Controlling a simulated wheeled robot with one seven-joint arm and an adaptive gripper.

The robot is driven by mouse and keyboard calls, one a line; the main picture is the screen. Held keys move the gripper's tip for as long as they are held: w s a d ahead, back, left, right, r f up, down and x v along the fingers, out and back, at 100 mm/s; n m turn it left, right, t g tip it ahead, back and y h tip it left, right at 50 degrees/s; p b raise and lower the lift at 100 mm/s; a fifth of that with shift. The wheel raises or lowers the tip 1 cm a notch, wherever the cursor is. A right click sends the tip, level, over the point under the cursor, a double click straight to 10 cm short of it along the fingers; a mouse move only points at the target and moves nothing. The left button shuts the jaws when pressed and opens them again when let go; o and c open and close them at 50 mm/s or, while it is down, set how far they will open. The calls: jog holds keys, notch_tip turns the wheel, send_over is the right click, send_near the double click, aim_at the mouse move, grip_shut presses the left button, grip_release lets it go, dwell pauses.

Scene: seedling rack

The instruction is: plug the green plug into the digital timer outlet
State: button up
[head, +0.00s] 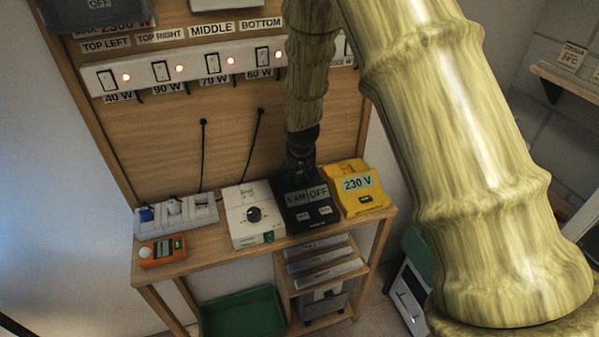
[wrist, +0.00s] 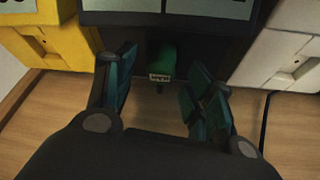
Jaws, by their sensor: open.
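The digital timer (head: 312,204) is a black box with a display reading "5 AM | OFF", between a white device and a yellow one on the shelf. In the wrist view, the timer's dark body (wrist: 205,28) is at the top middle. The green plug (wrist: 161,57) is against or in the timer's near face there; how deep it sits cannot be told. My gripper (wrist: 158,95) is open, with one finger on each side of the plug and visible gaps between. In the head view my gripper (head: 300,165) is dark and small behind the timer, and the plug is not distinguishable.
The white dial timer (head: 252,213) and yellow 230 V box (head: 357,188) stand close on either side. A white power strip (head: 176,215) and orange meter (head: 162,250) are at left. Black cables (head: 257,140) hang on the wood panel. A green crate (head: 243,312) is below.

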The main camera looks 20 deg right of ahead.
jog(key=v, duration=1.1)
jog(key=shift+s, duration=0.2)
jog(key=shift+a, duration=0.15)
